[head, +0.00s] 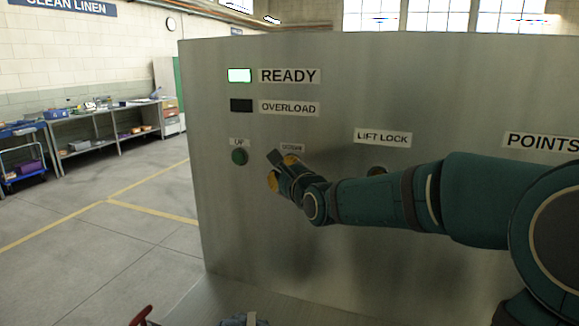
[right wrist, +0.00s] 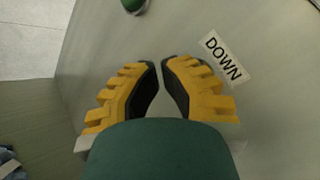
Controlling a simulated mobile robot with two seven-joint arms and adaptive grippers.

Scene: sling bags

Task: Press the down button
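The grey panel (head: 330,230) carries a green UP button (head: 239,157) on the left, and this button also shows at the top edge of the right wrist view (right wrist: 133,4). The DOWN label (head: 292,148) is to its right, partly behind my fingers; it reads clearly in the wrist view (right wrist: 224,57). The down button itself is hidden behind my right gripper (head: 275,160). That gripper is just below the DOWN label, close to the panel; contact cannot be told. Its yellow-and-black fingers (right wrist: 161,70) are nearly together, with nothing between them. My left gripper is not seen.
A lit READY lamp (head: 239,76) and a dark OVERLOAD lamp (head: 241,106) are above. The LIFT LOCK label (head: 383,137) is right, with a control (head: 377,170) partly behind my arm. Shelves (head: 105,130) and a blue cart (head: 22,160) stand far left beyond open floor.

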